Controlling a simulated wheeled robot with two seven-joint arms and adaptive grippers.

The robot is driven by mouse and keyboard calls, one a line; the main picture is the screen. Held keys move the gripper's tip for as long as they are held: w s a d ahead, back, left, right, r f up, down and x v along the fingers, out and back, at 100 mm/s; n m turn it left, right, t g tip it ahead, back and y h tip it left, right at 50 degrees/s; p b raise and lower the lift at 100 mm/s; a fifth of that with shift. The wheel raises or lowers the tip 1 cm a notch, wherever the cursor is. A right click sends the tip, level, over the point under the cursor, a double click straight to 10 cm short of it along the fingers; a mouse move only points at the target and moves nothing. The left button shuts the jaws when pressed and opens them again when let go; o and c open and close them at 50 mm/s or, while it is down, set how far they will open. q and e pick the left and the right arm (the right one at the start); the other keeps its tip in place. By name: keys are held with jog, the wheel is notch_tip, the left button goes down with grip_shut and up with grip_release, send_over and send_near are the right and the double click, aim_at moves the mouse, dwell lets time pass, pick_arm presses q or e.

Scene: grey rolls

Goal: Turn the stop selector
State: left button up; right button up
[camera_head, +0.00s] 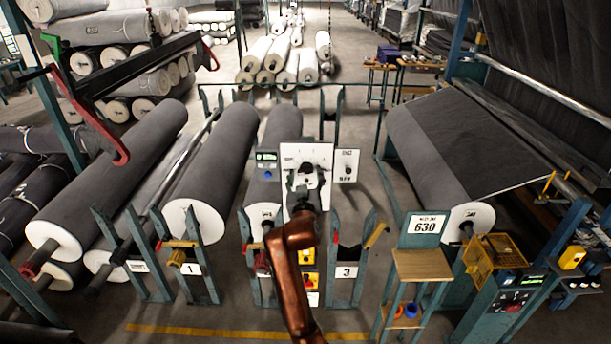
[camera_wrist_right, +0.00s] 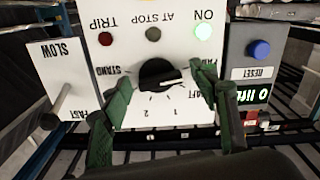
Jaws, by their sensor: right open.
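The stop selector (camera_wrist_right: 155,72) is a black round knob on a white panel (camera_wrist_right: 125,20), seen upside down in the right wrist view. Its pale pointer mark lies toward the picture's right. Positions around it include "STAND", "1" and "2"; other labels are partly covered. My right gripper (camera_wrist_right: 163,84) is open, with a green finger on each side of the knob; I cannot tell whether they touch it. My left gripper is not in view.
A lit green "ON" lamp (camera_wrist_right: 203,32) sits above the knob. A "SLOW/FAST" lever box (camera_wrist_right: 62,75) and a blue "RESET" button (camera_wrist_right: 258,49) flank the panel. Large grey rolls (camera_head: 220,165) and teal stands (camera_head: 350,270) surround it. A "630" stand (camera_head: 428,226) is at right.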

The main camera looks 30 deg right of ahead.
jog(key=shift+s, duration=0.1)
jog(key=v, duration=1.2)
